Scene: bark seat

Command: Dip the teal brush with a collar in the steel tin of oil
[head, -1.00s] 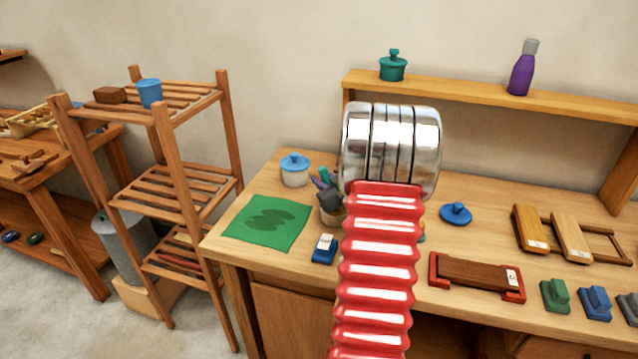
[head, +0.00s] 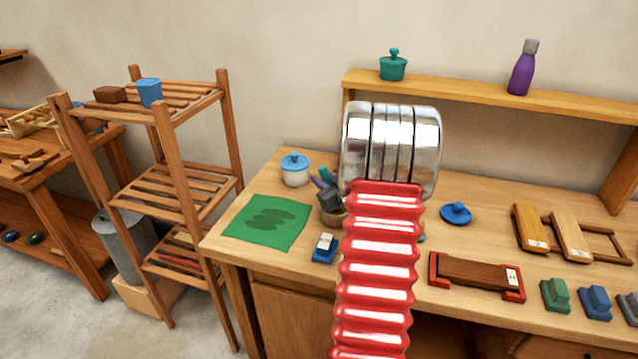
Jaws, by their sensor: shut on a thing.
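My arm, with its chrome joint and red ribbed sleeve, fills the middle of the head view and hides the bench behind it. My gripper is not visible. Left of the arm, a pot (head: 335,217) holds several brush-like things with purple, teal and dark grey ends (head: 328,192), partly covered by my arm. I cannot tell whether one is the teal brush with a collar. A small teal edge (head: 422,238) shows just right of the sleeve; I cannot tell what it belongs to. No steel tin of oil shows.
On the bench are a white pot with a blue lid (head: 295,169), a green mat (head: 268,223), a blue-based block (head: 324,248), a blue lid (head: 456,213) and a red-ended wooden holder (head: 476,277). A shelf (head: 450,92) runs behind. A slatted rack (head: 170,190) stands left.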

